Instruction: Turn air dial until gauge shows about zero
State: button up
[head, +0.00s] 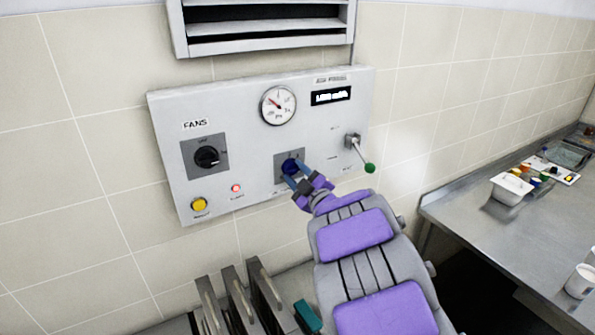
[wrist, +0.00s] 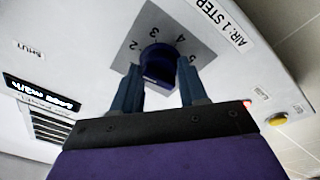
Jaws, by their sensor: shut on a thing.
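The air dial (head: 290,166) is a dark blue knob on a grey square plate, low in the middle of the grey wall panel. In the wrist view the dial (wrist: 158,64) sits among printed numbers, with 2, 3, 4 and 5 readable, beside a label reading "AIR: 1 STEP". My gripper (head: 296,174) is shut on the dial, with one blue finger on each side of it in the wrist view (wrist: 158,88). The round white gauge (head: 278,105) is above the dial; its red needle points to the upper left. Its exact reading is too small to tell.
The panel (head: 240,130) also carries a black FANS knob (head: 207,157), a yellow button (head: 199,204), a red light (head: 236,188), a display (head: 330,96) and a green-tipped lever (head: 369,168). A vent (head: 265,25) is above. A steel counter (head: 460,215) stands right.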

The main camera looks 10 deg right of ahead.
jog(key=shift+f+m+h+p, duration=0.15)
jog(key=shift+f+m+p, duration=0.05)
jog(key=shift+m, duration=0.45)
jog(key=shift+f+m+h+p, duration=0.15)
jog(key=shift+m+p, duration=0.05)
jog(key=shift+m, duration=0.45)
jog(key=o, duration=0.9)
jog(key=shift+r, duration=0.1)
jog(key=shift+o, duration=0.8)
jog(key=shift+r, duration=0.15)
jog(key=b+v, duration=1.3)
jog(key=v, duration=0.4)
jog(key=shift+f, duration=0.3)
